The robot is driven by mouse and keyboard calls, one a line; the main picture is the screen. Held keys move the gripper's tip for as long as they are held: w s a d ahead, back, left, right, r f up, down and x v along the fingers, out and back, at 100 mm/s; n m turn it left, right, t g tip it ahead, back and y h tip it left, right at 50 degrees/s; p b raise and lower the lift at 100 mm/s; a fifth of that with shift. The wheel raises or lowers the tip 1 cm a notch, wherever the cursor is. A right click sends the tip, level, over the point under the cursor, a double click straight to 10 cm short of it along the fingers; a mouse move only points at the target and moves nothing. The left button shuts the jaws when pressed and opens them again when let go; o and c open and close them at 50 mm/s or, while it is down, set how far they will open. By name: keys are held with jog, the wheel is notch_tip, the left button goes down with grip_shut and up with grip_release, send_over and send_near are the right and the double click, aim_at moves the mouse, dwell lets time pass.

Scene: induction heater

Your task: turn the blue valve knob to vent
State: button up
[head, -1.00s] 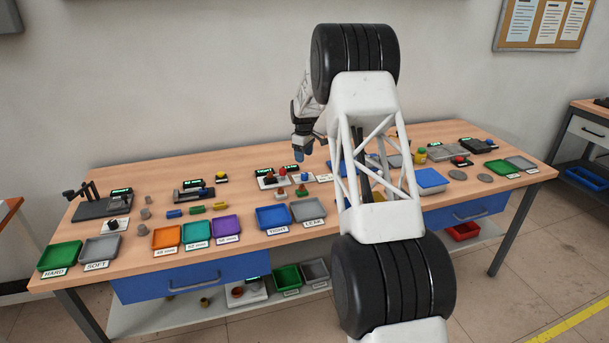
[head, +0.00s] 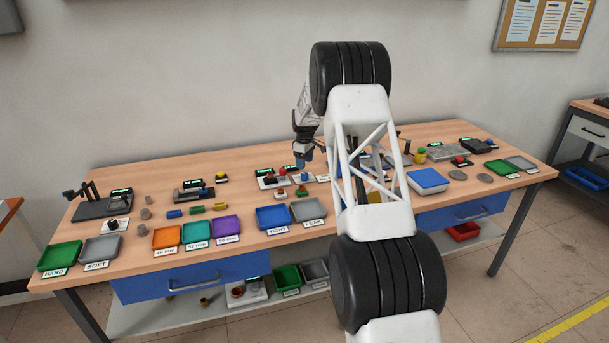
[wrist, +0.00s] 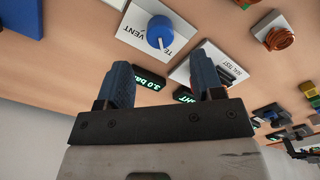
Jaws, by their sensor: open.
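The blue valve knob (wrist: 159,30) sits on a white plate (wrist: 130,33) in the wrist view. Lettering reading VENT is left of the knob, and partly hidden lettering starting TE is below it. The knob's white mark points down in the picture, toward the TE side. My gripper (wrist: 165,80) is open, with two blue fingers apart and nothing between them. The knob lies beyond the fingertips, not touched. In the head view my gripper (head: 304,163) hangs just above the small blue knob (head: 304,177) at the back middle of the bench.
A green-lit display reading 3.0 bar (wrist: 150,79) is partly hidden behind the fingers. A white seal test plate (wrist: 236,98) and a copper-coloured part (wrist: 279,38) are to the right. In the head view a blue tray (head: 273,218) and grey tray (head: 308,212) stand in front.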

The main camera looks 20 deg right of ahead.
aim_at(305, 174)
jog(key=shift+f, duration=3.2)
jog(key=c, duration=0.9)
